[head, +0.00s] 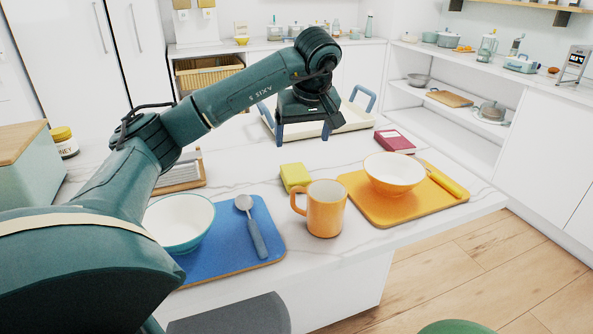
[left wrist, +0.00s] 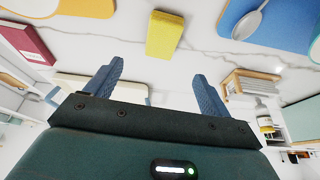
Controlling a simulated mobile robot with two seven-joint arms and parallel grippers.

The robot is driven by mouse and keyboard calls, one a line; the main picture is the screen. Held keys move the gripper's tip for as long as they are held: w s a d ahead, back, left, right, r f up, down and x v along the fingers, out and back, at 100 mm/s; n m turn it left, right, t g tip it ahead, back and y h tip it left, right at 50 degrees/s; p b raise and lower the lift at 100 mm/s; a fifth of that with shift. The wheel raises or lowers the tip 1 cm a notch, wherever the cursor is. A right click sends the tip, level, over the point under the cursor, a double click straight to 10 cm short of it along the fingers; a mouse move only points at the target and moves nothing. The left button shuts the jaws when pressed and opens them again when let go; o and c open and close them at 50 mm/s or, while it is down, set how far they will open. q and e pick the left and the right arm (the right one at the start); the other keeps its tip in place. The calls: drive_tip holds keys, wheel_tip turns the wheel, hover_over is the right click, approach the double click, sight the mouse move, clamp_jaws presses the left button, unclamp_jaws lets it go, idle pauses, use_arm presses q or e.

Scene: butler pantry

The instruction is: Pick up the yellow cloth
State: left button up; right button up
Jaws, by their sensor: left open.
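The yellow cloth (head: 295,177) lies folded on the white marble counter, just behind the orange mug (head: 325,208). It also shows in the left wrist view (left wrist: 174,35), at the top middle, beyond my fingertips. My left gripper (head: 303,138) hangs above the counter, behind and above the cloth in the head view. Its two blue fingers (left wrist: 156,85) are apart with nothing between them, and they do not touch the cloth. My right gripper is not in either view.
The mug stands close in front of the cloth. A blue mat (head: 262,215) with a spoon and bowl (head: 180,222) is at left. An orange mat (head: 376,215) with a bowl (head: 394,174) is at right. A tray with blue handles (head: 352,121) and a red book (head: 394,141) are behind.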

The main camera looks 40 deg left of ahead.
sight(296, 173)
use_arm(q)
drive_tip(key=x, duration=1.3)
drive_tip(key=shift+s, duration=0.2)
drive_tip(key=shift+f, duration=0.2)
idle(0.3)
drive_tip(key=c, duration=1.1)
